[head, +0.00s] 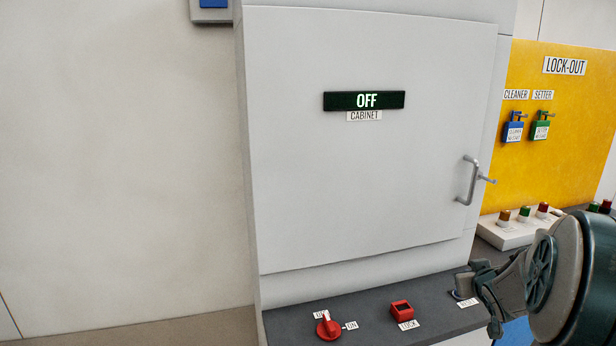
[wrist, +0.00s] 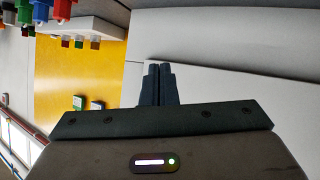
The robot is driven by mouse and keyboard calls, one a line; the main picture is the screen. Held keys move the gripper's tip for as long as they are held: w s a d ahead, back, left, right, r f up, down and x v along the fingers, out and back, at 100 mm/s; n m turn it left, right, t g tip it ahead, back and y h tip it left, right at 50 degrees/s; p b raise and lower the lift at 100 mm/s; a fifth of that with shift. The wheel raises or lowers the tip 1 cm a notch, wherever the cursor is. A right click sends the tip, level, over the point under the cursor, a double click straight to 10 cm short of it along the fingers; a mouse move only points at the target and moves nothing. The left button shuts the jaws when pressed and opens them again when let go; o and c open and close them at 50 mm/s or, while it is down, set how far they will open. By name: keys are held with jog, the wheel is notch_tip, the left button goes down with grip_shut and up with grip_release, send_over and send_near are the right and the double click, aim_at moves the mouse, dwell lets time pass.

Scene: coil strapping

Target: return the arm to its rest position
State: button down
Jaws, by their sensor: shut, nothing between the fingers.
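My gripper (wrist: 158,82) is shut and empty in the wrist view, its two dark fingers side by side. In the head view my arm and gripper (head: 490,310) show at the lower right, over the right part of the dark shelf (head: 365,323). The fingers there are partly hidden, close to a small labelled item (head: 466,297). I cannot tell whether they touch it.
A grey cabinet (head: 350,190) marked OFF stands in the middle, its door shut, with a handle (head: 470,182) on the right. On the shelf are a red rotary switch (head: 328,326) and a red lock (head: 401,311). A yellow lock-out board (head: 560,100) holds blue (head: 513,130) and green (head: 540,130) padlocks.

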jog(key=s+a+g+y, duration=0.3)
jog(key=s+a+g, duration=0.5)
jog(key=s+a, duration=1.7)
jog(key=shift+a+f+n+g+y, duration=0.3)
jog(key=shift+a+g+y, duration=0.1)
jog(key=shift+a, duration=0.75)
jog(key=shift+w, duration=0.1)
